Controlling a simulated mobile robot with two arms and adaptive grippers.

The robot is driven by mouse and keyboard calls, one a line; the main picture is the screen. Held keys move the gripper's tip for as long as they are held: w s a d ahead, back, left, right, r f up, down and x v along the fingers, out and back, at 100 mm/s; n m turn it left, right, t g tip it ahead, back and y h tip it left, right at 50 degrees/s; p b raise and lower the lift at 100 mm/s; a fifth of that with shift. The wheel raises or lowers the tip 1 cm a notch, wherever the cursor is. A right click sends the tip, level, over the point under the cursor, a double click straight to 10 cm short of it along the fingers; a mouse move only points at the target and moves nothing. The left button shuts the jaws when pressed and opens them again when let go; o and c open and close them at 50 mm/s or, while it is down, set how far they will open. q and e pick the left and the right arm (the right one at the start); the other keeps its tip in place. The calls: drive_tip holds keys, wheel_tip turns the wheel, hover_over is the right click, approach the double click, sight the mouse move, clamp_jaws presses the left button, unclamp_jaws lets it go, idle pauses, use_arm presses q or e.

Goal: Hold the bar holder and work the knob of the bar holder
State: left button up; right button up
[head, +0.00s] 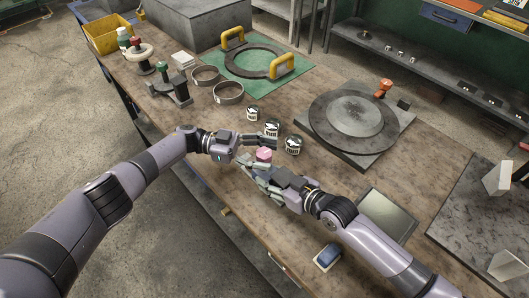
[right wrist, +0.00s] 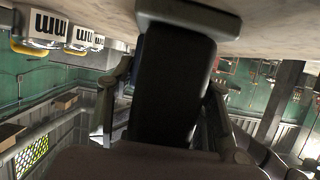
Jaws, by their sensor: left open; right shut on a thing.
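My right gripper (head: 262,178) is shut on the bar holder, low over the bench's front part. In the right wrist view the bar holder (right wrist: 172,90) is a dark block with a grey end piece, between my right gripper's two fingers (right wrist: 168,105). In the head view a small pink piece (head: 264,154) shows just above my right gripper; I cannot tell whether it is the knob or the bar. My left gripper (head: 262,142) is open, right beside the pink piece. Whether it touches it is unclear. The fingers hide most of the holder.
Several small labelled cans (head: 293,145) stand just behind the grippers. A round plate on a slab (head: 352,121) is at the right back. A green mat (head: 285,85), metal rings (head: 228,93) and a stand (head: 170,88) lie farther back. A blue block (head: 327,256) lies near the front edge.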

use_arm(q)
drive_tip(key=w+a, duration=0.1)
drive_tip(key=a, duration=0.6)
drive_tip(key=shift+w+a, duration=0.25)
drive_tip(key=shift+w, duration=0.05)
drive_tip(key=shift+c, duration=0.5)
